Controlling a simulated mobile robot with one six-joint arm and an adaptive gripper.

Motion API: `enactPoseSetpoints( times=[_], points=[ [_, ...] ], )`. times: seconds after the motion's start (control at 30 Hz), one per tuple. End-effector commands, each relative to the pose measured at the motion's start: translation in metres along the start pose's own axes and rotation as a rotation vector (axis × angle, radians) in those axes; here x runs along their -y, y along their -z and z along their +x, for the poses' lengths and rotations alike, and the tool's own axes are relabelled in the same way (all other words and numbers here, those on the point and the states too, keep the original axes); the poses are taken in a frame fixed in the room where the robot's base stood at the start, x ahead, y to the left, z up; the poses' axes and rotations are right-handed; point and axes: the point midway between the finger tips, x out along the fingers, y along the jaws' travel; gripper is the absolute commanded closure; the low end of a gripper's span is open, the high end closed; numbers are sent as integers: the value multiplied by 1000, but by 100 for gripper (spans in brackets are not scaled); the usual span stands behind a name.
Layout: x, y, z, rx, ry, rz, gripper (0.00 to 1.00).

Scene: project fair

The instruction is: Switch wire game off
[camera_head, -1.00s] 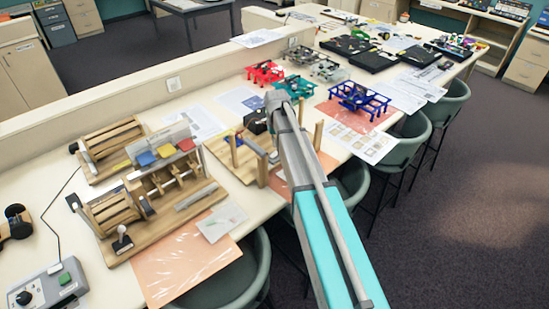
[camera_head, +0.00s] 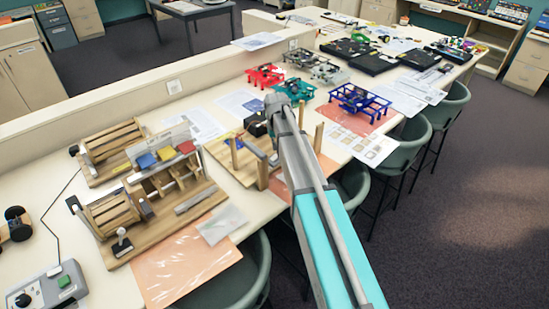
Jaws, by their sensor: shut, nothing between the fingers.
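A wooden board with upright posts (camera_head: 222,154) lies on the long table near the middle of the picture. It looks like the wire game, but its wire and switch cannot be made out. My arm (camera_head: 298,165) reaches up from the lower right and crosses in front of the board's right part. A dark block (camera_head: 255,125) shows beside the arm's far end; I cannot tell what it belongs to. My gripper's fingers cannot be made out, and the arm hides the area behind it.
Wooden machines with drums (camera_head: 150,195) stand at left, and a grey control box (camera_head: 48,288) is at lower left. Red (camera_head: 265,77), teal and blue (camera_head: 360,101) frames stand beyond the arm. Green chairs (camera_head: 405,150) line the right edge; the floor beyond is open.

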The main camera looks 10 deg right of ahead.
Motion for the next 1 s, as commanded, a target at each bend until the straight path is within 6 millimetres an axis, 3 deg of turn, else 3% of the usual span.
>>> enactPoseSetpoints(
  times=[1.0],
  points=[
    [-1, 0, 5, 0, 0, 1, 100]
  ],
)
